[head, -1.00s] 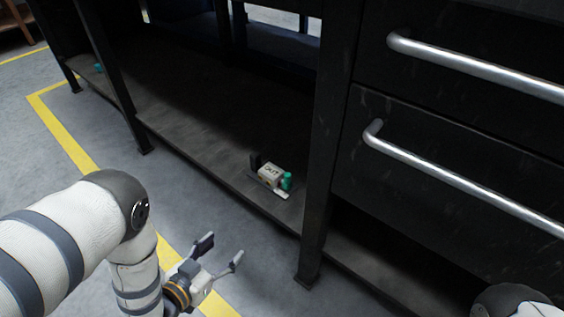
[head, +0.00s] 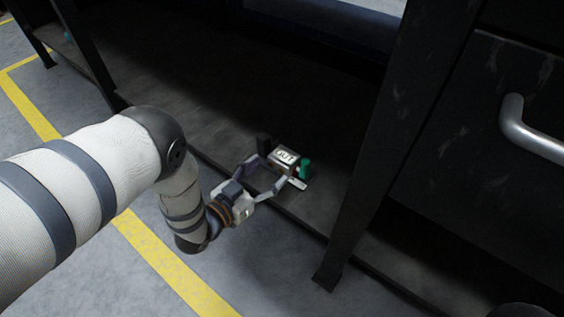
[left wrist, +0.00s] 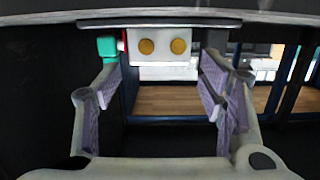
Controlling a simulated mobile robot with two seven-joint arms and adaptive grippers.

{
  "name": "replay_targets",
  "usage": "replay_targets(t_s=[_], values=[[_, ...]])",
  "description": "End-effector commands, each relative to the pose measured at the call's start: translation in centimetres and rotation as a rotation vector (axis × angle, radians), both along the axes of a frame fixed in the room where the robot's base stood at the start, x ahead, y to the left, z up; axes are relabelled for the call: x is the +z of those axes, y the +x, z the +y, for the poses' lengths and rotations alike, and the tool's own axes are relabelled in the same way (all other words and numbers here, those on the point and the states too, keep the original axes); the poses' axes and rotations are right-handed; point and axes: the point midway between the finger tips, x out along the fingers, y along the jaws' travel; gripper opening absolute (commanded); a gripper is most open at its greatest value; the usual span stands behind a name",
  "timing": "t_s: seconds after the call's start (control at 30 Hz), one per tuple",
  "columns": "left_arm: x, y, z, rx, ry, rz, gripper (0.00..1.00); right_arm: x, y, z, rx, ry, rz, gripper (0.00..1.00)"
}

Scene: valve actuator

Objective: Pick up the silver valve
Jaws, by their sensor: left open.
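The valve (head: 284,156) is a small pale silver box with dark lettering like "OUT" on top, a green cylinder (head: 305,168) at its right and a dark block at its left. It stands on the low dark shelf near the front edge. My left gripper (head: 265,171) is open, its fingers reaching over the shelf edge just in front of the box. In the left wrist view the valve (left wrist: 162,45) shows a pale face with two yellow discs, between and beyond the open fingers (left wrist: 160,75). I see no finger contact. My right gripper is not in view.
The dark shelf (head: 160,95) is mostly bare to the left. A dark upright post (head: 375,150) stands right of the valve, beside a drawer handle (head: 530,135). A yellow line (head: 165,260) marks the grey floor.

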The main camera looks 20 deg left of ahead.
Motion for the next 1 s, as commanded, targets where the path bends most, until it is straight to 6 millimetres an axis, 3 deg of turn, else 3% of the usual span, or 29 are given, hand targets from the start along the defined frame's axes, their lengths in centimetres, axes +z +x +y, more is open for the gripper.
replay_targets(t_s=[0.3, 0.53, 0.77, 1.0], values=[[-0.3, 4.9, -1.9, -0.001, 0.0, -0.001, 0.63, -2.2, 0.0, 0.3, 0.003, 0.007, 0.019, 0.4], [0.0, 5.1, -2.0, 0.0, 0.0, -0.001, 0.63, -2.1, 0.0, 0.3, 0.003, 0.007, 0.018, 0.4], [0.0, 5.1, -2.0, 0.0, 0.0, -0.001, 0.15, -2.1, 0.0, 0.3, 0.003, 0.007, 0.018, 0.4], [0.6, 5.1, -2.0, 0.0, 0.0, -0.004, 0.15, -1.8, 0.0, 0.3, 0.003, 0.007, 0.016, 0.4]])
